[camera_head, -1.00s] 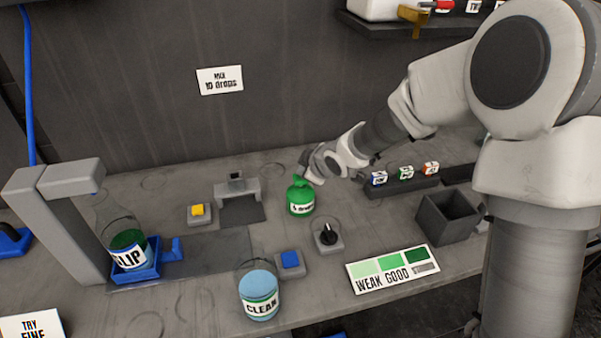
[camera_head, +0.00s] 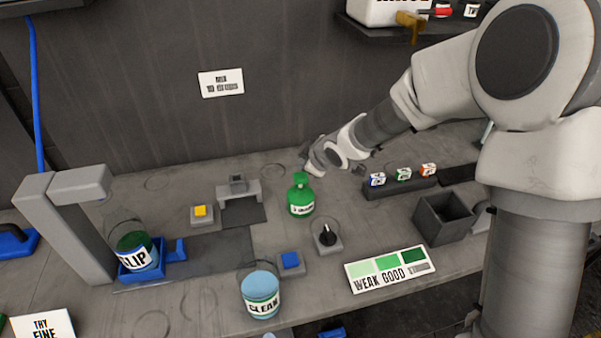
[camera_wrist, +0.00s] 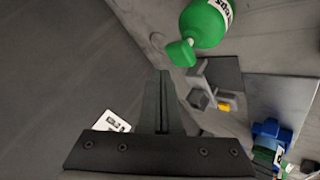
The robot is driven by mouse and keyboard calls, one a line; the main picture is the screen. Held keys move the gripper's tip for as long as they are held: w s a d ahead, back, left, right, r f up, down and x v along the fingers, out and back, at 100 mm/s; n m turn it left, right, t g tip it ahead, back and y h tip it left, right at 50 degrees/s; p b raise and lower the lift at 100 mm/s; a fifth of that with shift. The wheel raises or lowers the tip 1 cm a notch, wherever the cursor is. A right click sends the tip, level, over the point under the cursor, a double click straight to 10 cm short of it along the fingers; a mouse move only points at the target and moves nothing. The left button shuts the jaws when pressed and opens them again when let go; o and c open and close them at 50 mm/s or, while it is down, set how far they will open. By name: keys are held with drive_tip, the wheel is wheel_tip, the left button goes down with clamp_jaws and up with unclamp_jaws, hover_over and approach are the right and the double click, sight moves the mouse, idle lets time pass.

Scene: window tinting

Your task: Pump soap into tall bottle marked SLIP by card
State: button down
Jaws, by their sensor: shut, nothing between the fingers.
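The SLIP bottle (camera_head: 138,258) stands in a blue holder under the grey arch at left. It holds green liquid, and its clear upper part is hard to make out. The green soap pump bottle (camera_head: 301,205) stands upright mid-table with its pump head (camera_head: 300,178) on top; its nozzle head also shows in the wrist view (camera_wrist: 181,52). My gripper (camera_head: 306,160) is beside and behind the pump head, apart from it as far as I can see. In the wrist view its fingers (camera_wrist: 160,85) are together and empty. The WEAK/GOOD colour card (camera_head: 388,268) lies at front right.
A CLEAN jar (camera_head: 261,296) stands at the front edge. An open grey bin (camera_head: 444,217) and small labelled blocks (camera_head: 403,175) are at right. The wall is close behind.

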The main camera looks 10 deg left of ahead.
sight(304, 178)
wheel_tip(304, 178, up, 4)
drive_tip(key=p, duration=0.3)
drive_tip(key=shift+r, duration=0.15)
idle(0.3)
